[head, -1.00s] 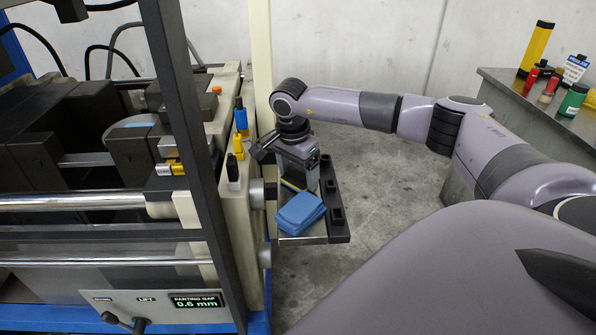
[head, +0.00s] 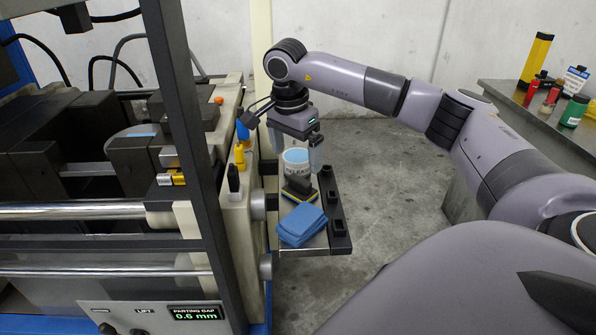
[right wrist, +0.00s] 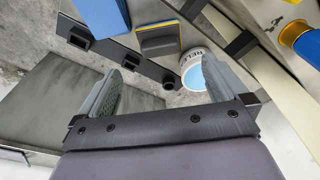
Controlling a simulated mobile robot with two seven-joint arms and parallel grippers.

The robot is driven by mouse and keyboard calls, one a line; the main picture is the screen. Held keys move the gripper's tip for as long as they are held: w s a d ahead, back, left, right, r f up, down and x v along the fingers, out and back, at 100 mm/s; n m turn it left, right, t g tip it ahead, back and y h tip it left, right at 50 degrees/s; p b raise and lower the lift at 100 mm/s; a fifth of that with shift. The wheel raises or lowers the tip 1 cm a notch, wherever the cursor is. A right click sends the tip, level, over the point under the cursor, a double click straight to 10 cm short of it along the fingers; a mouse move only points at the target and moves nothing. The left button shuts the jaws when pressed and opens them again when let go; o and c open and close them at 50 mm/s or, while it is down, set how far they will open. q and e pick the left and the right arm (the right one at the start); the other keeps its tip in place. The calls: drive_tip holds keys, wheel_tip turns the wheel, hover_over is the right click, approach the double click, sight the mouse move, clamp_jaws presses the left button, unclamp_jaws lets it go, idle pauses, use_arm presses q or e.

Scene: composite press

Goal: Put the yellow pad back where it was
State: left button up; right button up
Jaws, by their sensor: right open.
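The yellow pad (head: 296,193), dark on top with a yellow layer at its edge, rests on the narrow side shelf (head: 318,243) behind a stack of blue pads (head: 301,222). In the right wrist view the pad (right wrist: 158,42) shows its dark face and yellow edge, beyond my fingertips and apart from them. My right gripper (head: 298,158) is open and empty above the pad. Its two spread fingers (right wrist: 160,72) have nothing between them. A white tub labelled RELEASE (head: 296,168) stands just behind the pad, partly covered by the gripper. My left gripper is out of view.
The press (head: 215,130) with its dark upright post stands close on the left. Dark holders line the shelf's right edge. A bench (head: 520,110) with bottles is at right; bare floor lies between.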

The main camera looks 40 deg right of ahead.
drive_tip(key=shift+a+r, duration=0.2)
drive_tip(key=shift+r, duration=1.25)
